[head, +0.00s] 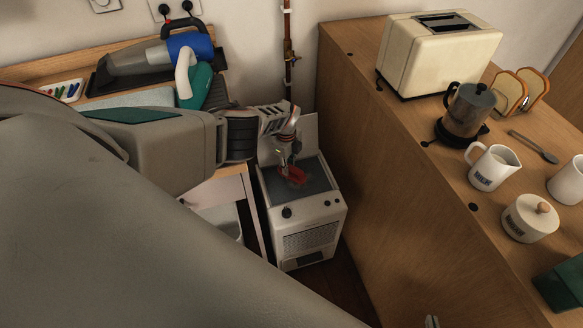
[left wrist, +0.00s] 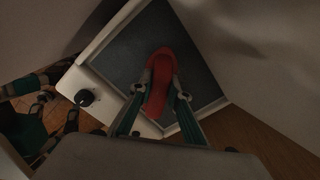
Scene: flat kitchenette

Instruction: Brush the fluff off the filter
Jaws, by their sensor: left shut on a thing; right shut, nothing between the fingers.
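A white boxy appliance (head: 313,236) stands on the floor with its lid (head: 303,135) raised. My left gripper (head: 291,160) is shut on a red brush (head: 294,176) above this surface. The brush (left wrist: 160,75) lies between the two fingertips in the left wrist view; I cannot tell whether it touches the filter. No fluff can be made out.
A wooden counter (head: 375,165) rises close on the right, with a toaster (head: 440,52), a coffee pot (head: 467,110) and a jug (head: 492,167). A desk on the left holds a handheld vacuum (head: 150,57). The appliance sits in the narrow gap between them.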

